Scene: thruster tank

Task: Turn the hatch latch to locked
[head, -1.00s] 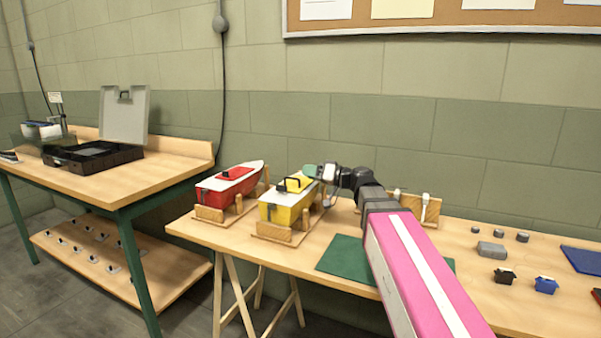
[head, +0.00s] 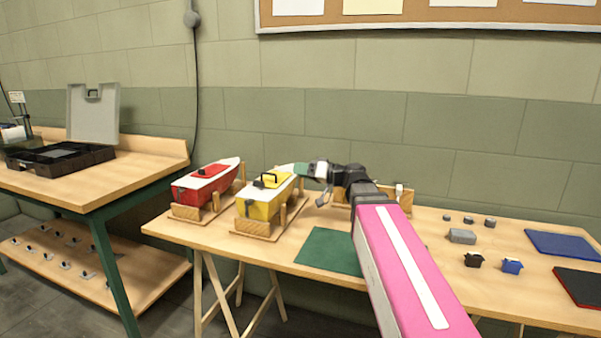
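The yellow boat (head: 258,207) sits on a wooden cradle on the front table. Its yellow hatch (head: 276,180) has a black handle-like part (head: 267,180) on top. The latch itself is too small to make out, so I cannot tell its position. My gripper (head: 319,187) is at the end of my dark wrist, just right of the boat's bow. It looks apart from the hatch, but I cannot tell whether it touches the bow. Its fingers are too small to read as open or shut.
A red boat (head: 205,184) on a cradle stands close on the left. A green mat (head: 328,251) lies in front of my arm. A wooden rack (head: 408,198) is behind my arm.

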